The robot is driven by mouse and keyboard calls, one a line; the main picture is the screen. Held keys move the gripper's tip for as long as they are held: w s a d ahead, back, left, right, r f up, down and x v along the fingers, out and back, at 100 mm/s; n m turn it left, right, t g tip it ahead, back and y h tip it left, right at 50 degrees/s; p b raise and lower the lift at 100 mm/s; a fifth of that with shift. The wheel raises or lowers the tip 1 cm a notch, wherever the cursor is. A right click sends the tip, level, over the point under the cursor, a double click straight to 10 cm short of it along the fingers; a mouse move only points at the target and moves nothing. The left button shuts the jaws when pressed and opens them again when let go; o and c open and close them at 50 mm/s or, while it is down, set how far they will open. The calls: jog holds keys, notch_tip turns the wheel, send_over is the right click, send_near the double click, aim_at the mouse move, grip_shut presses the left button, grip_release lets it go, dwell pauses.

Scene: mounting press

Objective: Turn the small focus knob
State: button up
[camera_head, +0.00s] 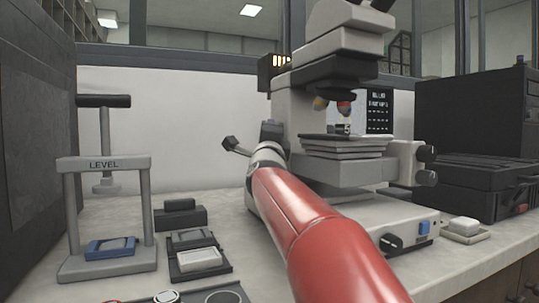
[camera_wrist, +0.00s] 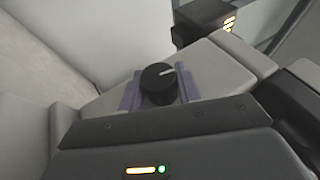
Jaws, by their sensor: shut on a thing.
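The microscope (camera_head: 340,72) stands on the bench in the head view, pale grey with a dark band under its head and a stage at mid-height. In the wrist view a small round black knob (camera_wrist: 158,84) with a white pointer line sits against the pale grey body. The line points to the right and slightly up. My gripper (camera_wrist: 160,90) is shut on this knob, with a purple-grey finger pad on its left and right sides. In the head view my red arm covers the microscope's left side and hides the knob; the fingers cannot be made out there.
Two black knobs (camera_head: 427,165) stick out on the microscope's right side. A grey stand marked LEVEL (camera_head: 104,164) and a dark tray (camera_head: 196,272) with small pieces stand at left. A black machine (camera_head: 470,115) and a small white dish (camera_head: 464,231) are at right.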

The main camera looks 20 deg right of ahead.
jog(key=shift+h+b, duration=0.3)
jog(key=shift+b, duration=0.1)
jog(key=o, duration=1)
jog(key=shift+c, duration=0.2)
jog(key=b+v, duration=0.1)
jog(key=v, duration=0.6)
jog(key=shift+s+f+b, duration=0.2)
jog(key=shift+s+b, duration=0.1)
jog(key=shift+s, duration=0.05)
jog(key=shift+a, duration=0.1)
